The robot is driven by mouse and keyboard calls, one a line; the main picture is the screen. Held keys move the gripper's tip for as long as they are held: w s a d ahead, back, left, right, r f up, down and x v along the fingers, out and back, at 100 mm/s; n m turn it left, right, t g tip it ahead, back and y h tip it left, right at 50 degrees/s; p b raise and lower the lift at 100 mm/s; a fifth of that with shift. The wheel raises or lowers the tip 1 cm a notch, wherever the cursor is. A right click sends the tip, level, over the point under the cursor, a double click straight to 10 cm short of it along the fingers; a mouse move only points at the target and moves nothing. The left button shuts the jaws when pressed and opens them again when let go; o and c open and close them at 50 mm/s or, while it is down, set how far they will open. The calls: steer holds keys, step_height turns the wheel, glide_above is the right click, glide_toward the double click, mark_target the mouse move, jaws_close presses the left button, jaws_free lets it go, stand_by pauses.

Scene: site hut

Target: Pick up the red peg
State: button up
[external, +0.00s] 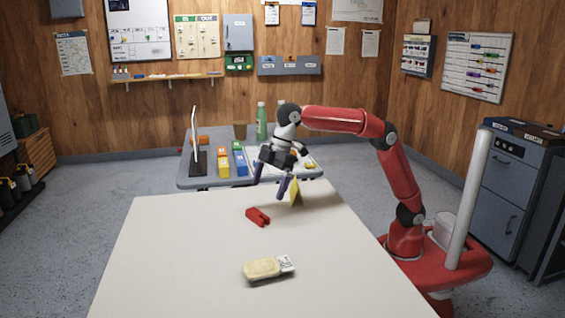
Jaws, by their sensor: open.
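The red peg (257,217) lies on the pale table (170,255), toward its far side and near the middle. It looks like a small clothes peg lying flat, with one forked end. My gripper (267,190) is above the far part of the table, a little beyond the peg in the picture. Its two dark purple fingers point down and are apart, with nothing seen between them. The gripper and the peg look apart; the exact height of the fingertips over the table is hard to tell.
A yellow upright wedge-like piece (296,193) stands close to the right finger. A cream block with a white tag (263,268) lies nearer on the table. Behind is a grey table (205,183) with a green bottle (261,122) and coloured boxes. The table's left side is clear.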

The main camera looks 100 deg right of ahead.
mark_target(260, 213)
steer(key=x, duration=0.2)
steer(key=b+x, duration=0.1)
steer(key=x, duration=0.4)
steer(key=shift+s+d+f+b, duration=0.15)
steer(key=shift+d+f+b, duration=0.2)
steer(key=shift+w+a+f, duration=0.1)
steer(key=shift+w+f, duration=0.1)
steer(key=shift+f, duration=0.2)
steer(key=c, duration=1)
steer(key=shift+r, duration=0.1)
